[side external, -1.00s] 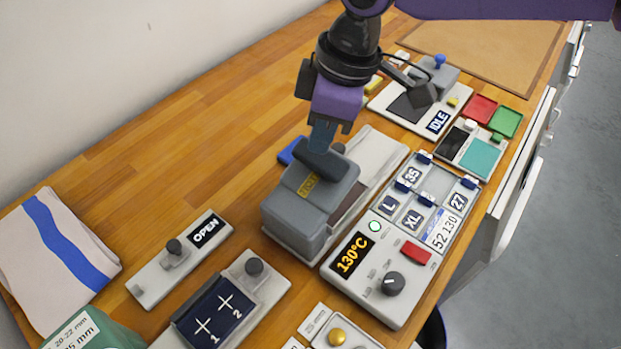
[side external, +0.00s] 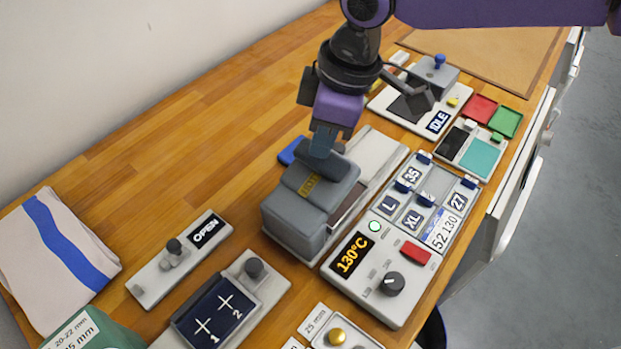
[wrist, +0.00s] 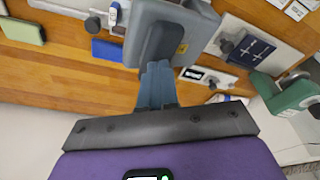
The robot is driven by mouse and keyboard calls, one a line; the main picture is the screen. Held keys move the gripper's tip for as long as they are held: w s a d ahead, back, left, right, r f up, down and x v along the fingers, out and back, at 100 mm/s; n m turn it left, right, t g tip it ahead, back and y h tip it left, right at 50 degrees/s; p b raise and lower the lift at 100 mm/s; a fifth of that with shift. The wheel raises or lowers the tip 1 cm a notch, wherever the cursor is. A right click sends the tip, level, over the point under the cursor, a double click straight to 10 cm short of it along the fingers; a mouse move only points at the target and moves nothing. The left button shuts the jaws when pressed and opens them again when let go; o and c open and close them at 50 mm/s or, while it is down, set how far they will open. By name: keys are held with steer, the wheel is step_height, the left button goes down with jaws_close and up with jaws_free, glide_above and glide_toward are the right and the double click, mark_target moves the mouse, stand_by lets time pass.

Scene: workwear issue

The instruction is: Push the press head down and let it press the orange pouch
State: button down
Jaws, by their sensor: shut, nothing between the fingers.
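The press head (side external: 330,188) is the grey block with a yellow label on the press (side external: 285,232). It looks tilted, and I cannot tell whether it is fully down. My gripper (side external: 321,150) is shut and empty, its fingertips at the dark grip pad on top of the head's far end. In the wrist view the closed fingers (wrist: 157,80) point at the grey head (wrist: 190,25) and its dark pad, and seem to touch it. The orange pouch is not visible in either view; the area under the head is hidden.
A control panel reading 130°C (side external: 352,254) stands close right of the press. A blue object (side external: 291,151) lies to its left. An OPEN-labelled fixture (side external: 180,258) and a two-position plate (side external: 215,312) are at the front left. Bare wood lies behind left.

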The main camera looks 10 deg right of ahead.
steer(key=shift+w+d+f, duration=0.2)
steer(key=shift+f, duration=0.3)
steer(key=shift+w+d+f, duration=0.15)
steer(key=shift+d+f, duration=0.05)
steer(key=shift+f, duration=0.25)
steer(key=shift+w+d+f, duration=0.2)
steer(key=shift+f, duration=0.3)
steer(key=shift+w+r, duration=0.1)
steer(key=shift+r, duration=0.05)
stand_by(0.6)
steer(key=shift+r, duration=0.45)
steer(key=a+v, duration=0.2)
steer(key=v, duration=0.9)
steer(key=shift+w+r, duration=0.3)
steer(key=shift+r, duration=0.35)
stand_by(0.6)
steer(key=s+d+f, duration=0.4)
steer(key=s+d, duration=0.3)
steer(key=d, duration=0.6)
steer(key=s+d+f+m+h, duration=0.1)
steer(key=s+d+f, duration=0.3)
steer(key=d, duration=1)
steer(key=s+d+f+m+h, duration=0.1)
steer(key=s+d+f, duration=0.4)
steer(key=s+d, duration=0.5)
steer(key=d, duration=0.4)
steer(key=shift+d, duration=0.25)
